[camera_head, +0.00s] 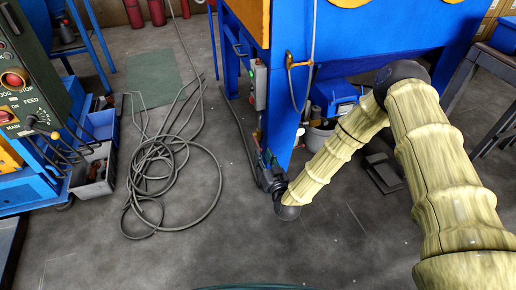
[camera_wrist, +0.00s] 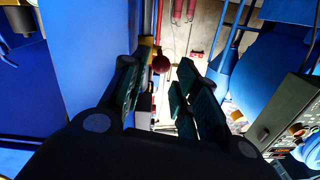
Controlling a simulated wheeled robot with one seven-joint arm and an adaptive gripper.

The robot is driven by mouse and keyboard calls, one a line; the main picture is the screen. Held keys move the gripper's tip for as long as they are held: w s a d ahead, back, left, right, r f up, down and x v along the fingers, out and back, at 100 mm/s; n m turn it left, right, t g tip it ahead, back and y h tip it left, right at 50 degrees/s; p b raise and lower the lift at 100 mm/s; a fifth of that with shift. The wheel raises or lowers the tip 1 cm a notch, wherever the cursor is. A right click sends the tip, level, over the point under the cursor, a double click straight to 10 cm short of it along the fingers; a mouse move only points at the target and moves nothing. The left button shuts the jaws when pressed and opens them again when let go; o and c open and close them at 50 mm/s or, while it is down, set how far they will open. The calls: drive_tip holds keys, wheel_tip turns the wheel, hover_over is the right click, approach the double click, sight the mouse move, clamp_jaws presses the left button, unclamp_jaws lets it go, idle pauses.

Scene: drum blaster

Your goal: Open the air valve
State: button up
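A brass-coloured valve fitting (camera_head: 291,63) with hoses sits on the front blue leg of the big blue cabinet in the head view. My gripper (camera_head: 264,158) is low beside that leg, well below the fitting; its fingers are small and partly hidden there. In the wrist view my gripper (camera_wrist: 158,92) has its two dark green finger pads apart, with a gap between them. A dark red rounded part (camera_wrist: 161,64) shows beyond the gap, near a blue panel edge. I cannot tell whether it belongs to the valve. Nothing is seen held.
The blue cabinet leg (camera_head: 283,115) stands close to my gripper. A grey switch box (camera_head: 258,86) is mounted above it. A coiled cable (camera_head: 160,175) lies on the floor to the left. A control console (camera_head: 28,85) stands at far left. The floor in front is clear.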

sight(258, 146)
drive_tip(key=shift+b+x, duration=0.85)
drive_tip(key=shift+x, duration=2.55)
clamp_jaws()
drive_tip(key=shift+a+f, duration=0.1)
